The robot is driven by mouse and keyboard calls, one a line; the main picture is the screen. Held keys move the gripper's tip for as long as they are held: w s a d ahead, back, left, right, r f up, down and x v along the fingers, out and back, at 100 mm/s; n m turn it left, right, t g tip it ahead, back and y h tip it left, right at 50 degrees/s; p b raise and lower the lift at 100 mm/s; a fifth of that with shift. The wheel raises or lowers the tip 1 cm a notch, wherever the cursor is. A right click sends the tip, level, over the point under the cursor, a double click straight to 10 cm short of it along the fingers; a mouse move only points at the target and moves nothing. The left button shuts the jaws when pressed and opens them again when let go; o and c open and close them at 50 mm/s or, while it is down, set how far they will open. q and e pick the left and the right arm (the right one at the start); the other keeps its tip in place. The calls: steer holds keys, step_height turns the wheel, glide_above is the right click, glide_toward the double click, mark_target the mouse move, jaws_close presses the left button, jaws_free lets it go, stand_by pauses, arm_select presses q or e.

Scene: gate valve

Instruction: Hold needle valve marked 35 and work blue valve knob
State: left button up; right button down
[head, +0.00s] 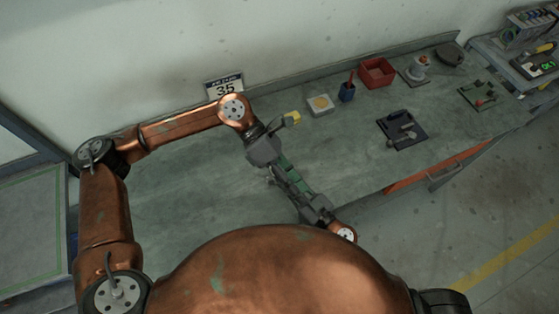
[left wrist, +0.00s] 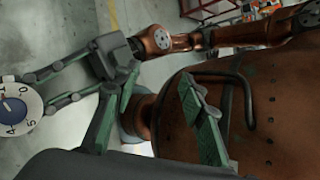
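A sign marked 35 (head: 225,88) stands at the back of the bench against the wall. A white numbered dial with a blue pointer (left wrist: 12,106) shows at the left edge of the left wrist view, partly cut off; I cannot pick it out in the head view. My left gripper (head: 292,182) points down and right over the bench. Its green fingers are apart in the left wrist view, with nothing seen between them. My right gripper (head: 315,206) faces it closely. Its grey links reach toward the dial; contact is unclear.
A small yellow-ended piece (head: 293,118) shows beside my left wrist. The front bench surface is mostly clear.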

arm_select(q)
steer(key=w+a+r+m+t+y, duration=0.2)
steer(key=w+m+t+y, duration=0.15)
steer(key=w, duration=0.25)
steer(key=w+a+r+m+t+y, duration=0.1)
steer(key=w+a+m+t+y, duration=0.25)
steer(key=w+y, duration=0.2)
steer(key=shift+h, duration=0.5)
steer(key=f, duration=1)
steer(key=shift+w+d+f, duration=0.25)
steer(key=shift+d+f, duration=0.05)
steer(key=shift+f, duration=0.05)
steer(key=shift+c, duration=0.4)
jaws_close()
